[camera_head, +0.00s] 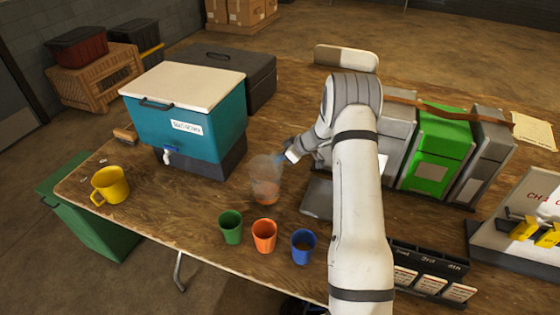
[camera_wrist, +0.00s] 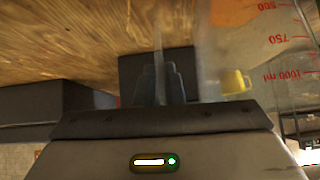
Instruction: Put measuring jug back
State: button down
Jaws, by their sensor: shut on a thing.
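The clear measuring jug (camera_head: 266,168) is near the middle of the table, in front of the teal drinks cooler's right side. In the wrist view the jug (camera_wrist: 280,50) fills the right side, with red markings upside down. My gripper (camera_head: 289,157) is shut on the jug at its right side; its fingers (camera_wrist: 165,83) close around a thin clear part, seemingly the handle. A reddish-brown tint shows at the jug's bottom; I cannot tell whether it is contents. Whether the jug touches the table is unclear. A flat grey pad (camera_head: 317,198) lies just right of it, partly behind my arm.
Green (camera_head: 231,227), orange (camera_head: 264,236) and blue (camera_head: 303,247) cups stand in front of the jug. The teal cooler (camera_head: 188,120) is behind left, and a yellow mug (camera_head: 110,185) is far left. Canisters, including a green one (camera_head: 437,150), stand right. Bare table lies left of the cups.

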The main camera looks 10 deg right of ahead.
jog(key=shift+f, duration=0.65)
jog(key=c, duration=1.5)
grip_release()
jog(key=shift+f, duration=0.15)
jog(key=shift+c, duration=0.2)
